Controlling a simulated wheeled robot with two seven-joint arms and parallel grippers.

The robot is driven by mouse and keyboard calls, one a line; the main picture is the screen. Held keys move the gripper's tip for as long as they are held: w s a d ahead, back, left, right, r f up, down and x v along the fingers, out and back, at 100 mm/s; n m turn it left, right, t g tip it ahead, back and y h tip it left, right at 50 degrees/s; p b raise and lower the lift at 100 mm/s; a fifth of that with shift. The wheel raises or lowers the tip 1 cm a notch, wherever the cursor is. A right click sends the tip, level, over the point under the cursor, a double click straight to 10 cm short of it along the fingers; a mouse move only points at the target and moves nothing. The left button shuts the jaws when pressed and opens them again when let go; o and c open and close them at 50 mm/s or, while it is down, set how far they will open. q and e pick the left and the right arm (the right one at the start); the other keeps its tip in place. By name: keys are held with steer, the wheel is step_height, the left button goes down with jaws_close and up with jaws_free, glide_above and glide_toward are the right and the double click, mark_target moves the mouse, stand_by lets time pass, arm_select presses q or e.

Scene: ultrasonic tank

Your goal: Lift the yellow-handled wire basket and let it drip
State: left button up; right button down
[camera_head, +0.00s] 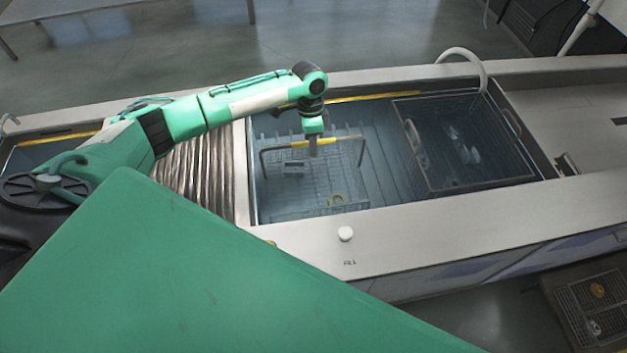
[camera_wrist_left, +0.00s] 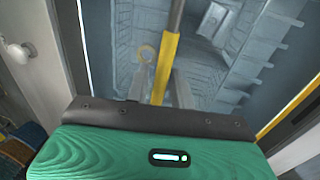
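The wire basket (camera_head: 290,208) sits low in the tank, left of its middle, with a grey bail whose top bar is a yellow handle (camera_head: 298,144). A yellow ring (camera_head: 337,200) and a small grey block (camera_head: 293,168) lie in it. My left gripper (camera_head: 313,152) points down over the handle. In the left wrist view, the yellow handle (camera_wrist_left: 165,68) runs between the two separated fingers of the left gripper (camera_wrist_left: 160,88). The fingers look open around it; contact is hard to tell. My right gripper is not in view.
A second, dark-rimmed basket (camera_head: 433,192) with pale items stands in the tank's right part. A curved white pipe (camera_head: 470,57) arches over the back rim. A white knob (camera_head: 345,234) marked FILL sits on the front rim (camera_head: 440,228). A ribbed drainboard (camera_head: 205,165) lies left.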

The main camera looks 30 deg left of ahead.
arm_select(q)
jaws_close()
steer(key=shift+w+r, duration=0.1)
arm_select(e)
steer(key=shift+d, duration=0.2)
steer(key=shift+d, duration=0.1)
arm_select(q)
steer(key=shift+r, duration=0.1)
